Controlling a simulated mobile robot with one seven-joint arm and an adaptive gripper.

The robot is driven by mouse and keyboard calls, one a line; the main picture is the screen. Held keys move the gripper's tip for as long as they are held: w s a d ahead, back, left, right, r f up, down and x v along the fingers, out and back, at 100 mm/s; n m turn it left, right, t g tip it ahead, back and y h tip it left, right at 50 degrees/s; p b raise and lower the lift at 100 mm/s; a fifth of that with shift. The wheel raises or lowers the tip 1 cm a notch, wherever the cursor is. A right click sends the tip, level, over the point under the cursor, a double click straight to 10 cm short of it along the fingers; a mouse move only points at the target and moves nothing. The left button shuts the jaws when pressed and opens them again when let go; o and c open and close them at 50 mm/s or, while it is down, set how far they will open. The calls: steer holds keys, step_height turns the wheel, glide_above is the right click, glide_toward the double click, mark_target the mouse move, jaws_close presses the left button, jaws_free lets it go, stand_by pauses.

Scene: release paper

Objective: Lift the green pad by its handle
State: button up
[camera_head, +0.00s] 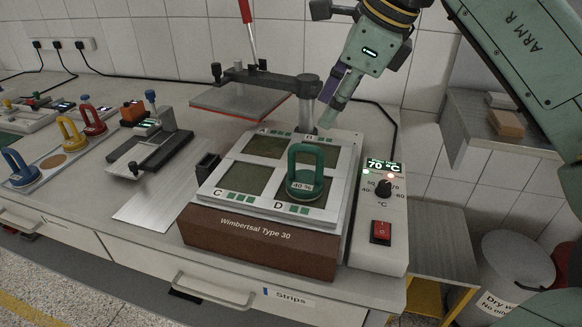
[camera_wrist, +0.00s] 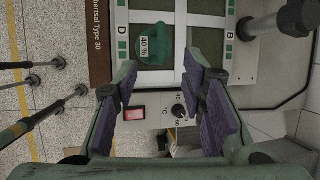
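The green pad (camera_head: 304,191) rests on the front-right square, by the letter D, of the framed plate (camera_head: 331,203) on the brown "Wimbertsal Type 30" press. It has a white "40 %" label and an upright arched green handle (camera_head: 306,149). In the wrist view the pad (camera_wrist: 151,47) shows beyond the fingers, nearer the left one. My gripper (camera_head: 334,101) is above and behind the pad, near the press's post, not touching the handle. In the wrist view my gripper (camera_wrist: 160,66) has its purple-lined fingers apart, with nothing between them.
The press's post (camera_head: 307,103) and raised grey platen (camera_head: 240,101) stand behind the plate. A control box (camera_head: 379,215) reading 70 °C, with knob and red switch, is at the right. Blue (camera_head: 19,166), yellow and red handled pads sit on the far left.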

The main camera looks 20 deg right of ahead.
mark_target(307, 146)
steer(key=b+x, duration=0.7)
steer(key=x, duration=0.3)
steer(key=shift+w+f, duration=0.25)
steer(key=shift+f, duration=0.05)
steer(key=shift+r, duration=0.1)
jaws_close()
steer(key=shift+a, duration=0.1)
stand_by(0.5)
